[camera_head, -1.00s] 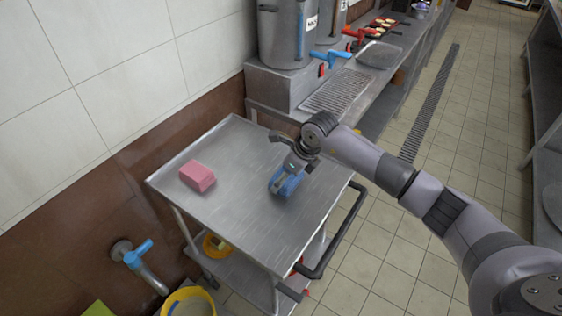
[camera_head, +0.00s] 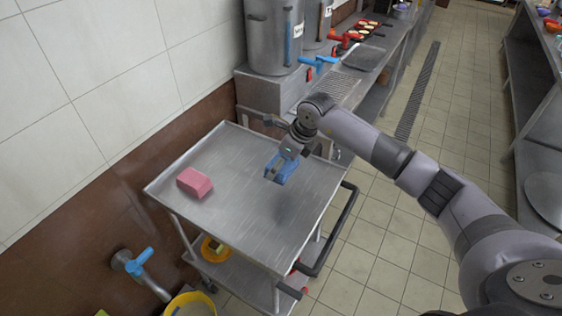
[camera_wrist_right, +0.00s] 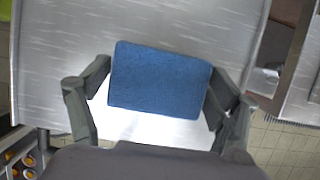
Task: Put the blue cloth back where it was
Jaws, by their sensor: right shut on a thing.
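The blue cloth (camera_head: 281,169), a folded blue block, is held above the steel cart top (camera_head: 225,222). A dark shadow falls on the cart below and to the right of it. My right gripper (camera_head: 283,163) is shut on the cloth. In the right wrist view the cloth (camera_wrist_right: 160,80) lies between the two fingers, gripped at its left and right ends and slightly tilted. My left gripper is out of view.
A pink sponge-like block (camera_head: 194,183) lies on the cart's left side. Stockpots (camera_head: 272,38) with a blue tap (camera_head: 318,61) stand on the counter behind. A black handle (camera_head: 335,237) is on the cart's right edge. The cart's front is clear.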

